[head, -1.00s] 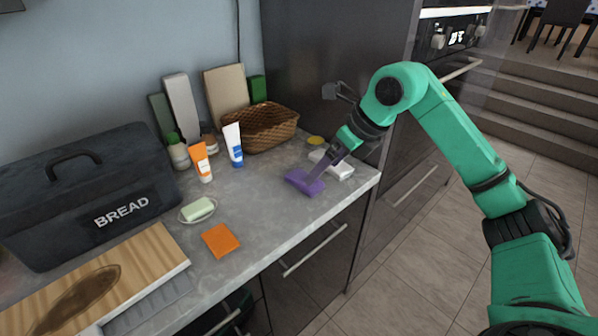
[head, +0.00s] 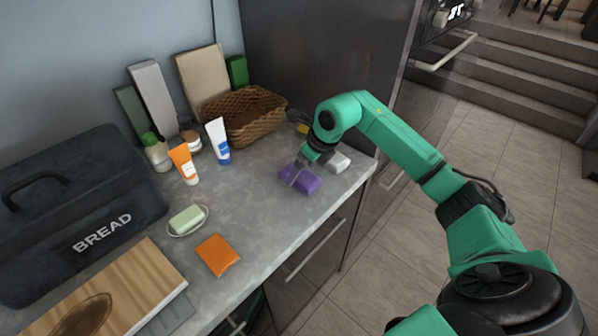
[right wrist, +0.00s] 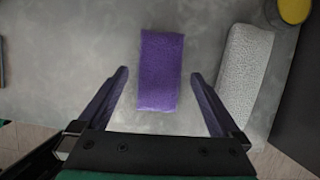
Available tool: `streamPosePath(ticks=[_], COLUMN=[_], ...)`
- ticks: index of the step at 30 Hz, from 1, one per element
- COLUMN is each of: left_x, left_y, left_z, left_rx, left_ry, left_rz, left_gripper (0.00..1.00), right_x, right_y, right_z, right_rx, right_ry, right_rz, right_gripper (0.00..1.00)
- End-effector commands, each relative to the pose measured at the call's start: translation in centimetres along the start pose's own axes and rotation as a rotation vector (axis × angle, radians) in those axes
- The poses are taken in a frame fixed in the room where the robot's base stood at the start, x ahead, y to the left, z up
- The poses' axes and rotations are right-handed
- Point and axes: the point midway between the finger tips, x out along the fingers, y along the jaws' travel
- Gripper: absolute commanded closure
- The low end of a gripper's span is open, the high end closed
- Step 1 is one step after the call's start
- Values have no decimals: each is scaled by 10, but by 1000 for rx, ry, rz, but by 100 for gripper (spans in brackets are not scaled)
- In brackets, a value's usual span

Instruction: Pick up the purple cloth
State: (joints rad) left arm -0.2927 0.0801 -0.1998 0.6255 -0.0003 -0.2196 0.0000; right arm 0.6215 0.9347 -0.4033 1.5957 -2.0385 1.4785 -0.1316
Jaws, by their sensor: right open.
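The purple cloth (head: 301,180) lies on the grey counter near its right end, a small folded block. My right gripper (head: 296,174) is at the cloth in the head view and partly covers it. In the right wrist view the cloth (right wrist: 161,70) lies ahead of and between the two open fingers of my right gripper (right wrist: 160,85). The fingers stand to either side of its near end, with a gap on both sides. I cannot tell the exact height above the counter. My left gripper does not show.
A white sponge-like block (right wrist: 246,72) lies right of the cloth, and a yellow item (right wrist: 293,8) is beyond it. An orange cloth (head: 217,254), a soap dish (head: 188,220), tubes and a wicker basket (head: 246,116) stand on the counter (head: 262,218). The bread box (head: 80,210) is left.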

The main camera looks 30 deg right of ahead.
Motion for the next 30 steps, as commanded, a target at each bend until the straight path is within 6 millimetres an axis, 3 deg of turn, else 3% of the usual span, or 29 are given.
streamPosePath(ticks=[3,9,15,16,25,30], left_x=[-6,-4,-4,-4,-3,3], left_y=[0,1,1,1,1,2], left_z=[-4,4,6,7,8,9], left_rx=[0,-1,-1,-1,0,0], left_ry=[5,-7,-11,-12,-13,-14], left_rz=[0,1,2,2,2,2], left_gripper=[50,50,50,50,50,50], right_x=[13,16,16,16,12,-10], right_y=[0,0,0,0,0,-1], right_z=[1,0,0,0,2,12], right_rx=[1,-1,-1,-1,-1,-2], right_ry=[-1,-2,-2,-2,-3,-8], right_rz=[1,-1,-1,-1,-1,-4], right_gripper=[0,0,76,80,81,81])
